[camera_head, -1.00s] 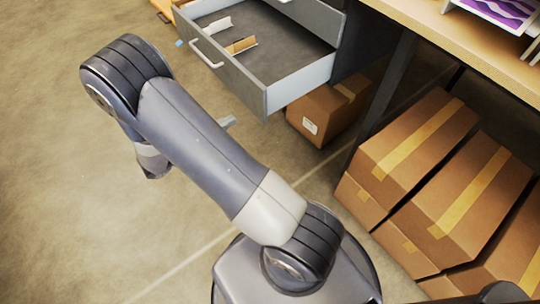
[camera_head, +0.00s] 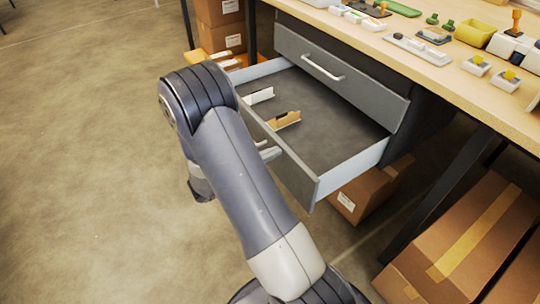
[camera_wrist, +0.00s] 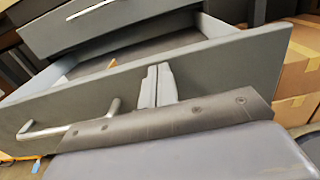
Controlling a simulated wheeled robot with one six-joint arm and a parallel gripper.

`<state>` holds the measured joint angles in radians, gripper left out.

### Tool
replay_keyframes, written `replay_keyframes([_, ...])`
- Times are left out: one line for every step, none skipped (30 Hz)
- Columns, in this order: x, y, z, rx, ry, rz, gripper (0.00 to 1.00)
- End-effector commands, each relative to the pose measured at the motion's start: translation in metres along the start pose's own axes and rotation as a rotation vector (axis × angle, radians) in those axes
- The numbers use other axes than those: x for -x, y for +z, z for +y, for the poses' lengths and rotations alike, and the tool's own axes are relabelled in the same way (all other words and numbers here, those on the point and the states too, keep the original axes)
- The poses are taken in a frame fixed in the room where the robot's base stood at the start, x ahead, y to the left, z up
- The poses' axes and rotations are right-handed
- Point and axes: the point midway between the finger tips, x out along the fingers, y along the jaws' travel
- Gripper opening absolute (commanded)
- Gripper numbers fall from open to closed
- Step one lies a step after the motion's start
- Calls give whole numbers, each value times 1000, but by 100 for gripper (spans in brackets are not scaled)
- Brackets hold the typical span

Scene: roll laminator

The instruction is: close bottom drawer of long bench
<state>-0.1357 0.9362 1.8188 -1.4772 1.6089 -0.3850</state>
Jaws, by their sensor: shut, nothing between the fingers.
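The open bottom drawer (camera_head: 340,125) of the long bench is grey with pale side walls and juts out below a shut upper drawer (camera_head: 335,72). It holds a white piece (camera_head: 258,96) and a tan piece (camera_head: 284,121). In the wrist view its front panel (camera_wrist: 225,75) spans the picture, with a bar handle (camera_wrist: 65,130) at the left. My gripper (camera_wrist: 158,84) is shut and empty, in front of the panel, right of the handle. I cannot tell if it touches. In the head view my arm partly hides the panel, and the fingertips (camera_head: 270,153) show beside it.
The wooden bench top (camera_head: 450,80) carries several small items. A cardboard box (camera_head: 365,190) lies under the drawer, and larger boxes (camera_head: 465,240) lie at the lower right. More boxes (camera_head: 218,40) are stacked behind the drawer. The floor (camera_head: 80,170) at the left is clear.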

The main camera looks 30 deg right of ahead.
Motion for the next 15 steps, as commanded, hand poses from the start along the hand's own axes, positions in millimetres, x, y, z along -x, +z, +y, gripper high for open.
replay_keyframes([0,0,0,0,0,0,0])
replay_keyframes([0,0,0,0,0,0,0])
replay_keyframes([0,0,0,0,0,0,0])
replay_keyframes([-1,0,0,0,-1,0,0])
replay_keyframes([-2,0,0,0,-1,0,0])
replay_keyframes([-3,0,0,0,-2,0,0])
replay_keyframes([-5,0,0,0,-3,0,0])
replay_keyframes([-8,0,-1,0,-4,1,0])
replay_keyframes([-12,0,-1,0,-4,1,0])
replay_keyframes([-15,0,-1,0,-3,1,0])
replay_keyframes([-19,0,-1,0,-5,1,0])
replay_keyframes([-26,0,-1,0,-6,0,0])
replay_keyframes([-31,0,-1,0,-6,0,0])
replay_keyframes([-38,0,-2,0,-8,0,0])
replay_keyframes([-46,0,-2,0,-7,1,0])
